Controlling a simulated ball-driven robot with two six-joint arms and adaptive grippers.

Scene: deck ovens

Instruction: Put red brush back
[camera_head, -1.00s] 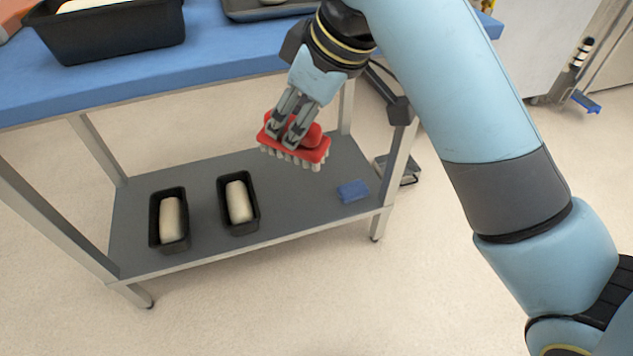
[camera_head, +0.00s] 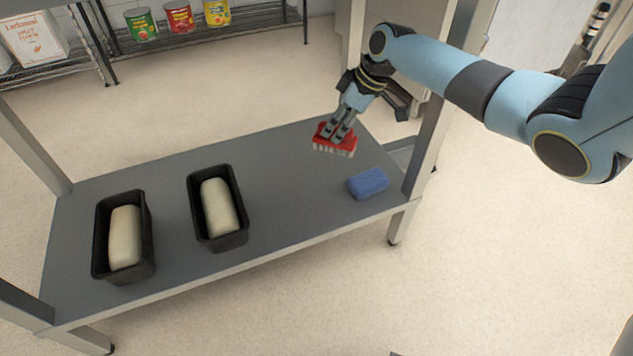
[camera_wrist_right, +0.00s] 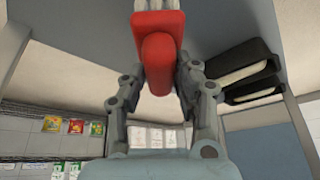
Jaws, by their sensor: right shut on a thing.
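The red brush (camera_head: 334,141) has a red back and pale bristles pointing down. My right gripper (camera_head: 339,129) is shut on it from above, over the back right part of the grey lower shelf (camera_head: 285,190). Whether the bristles touch the shelf or hang just above it I cannot tell. In the right wrist view the brush's red handle (camera_wrist_right: 157,55) sits between the two fingers (camera_wrist_right: 158,80). My left gripper is not in view.
A blue sponge-like block (camera_head: 368,183) lies on the shelf just in front and right of the brush. Two black pans (camera_head: 232,240) (camera_head: 138,277) with dough stand to the left. A table leg (camera_head: 432,135) rises close on the right.

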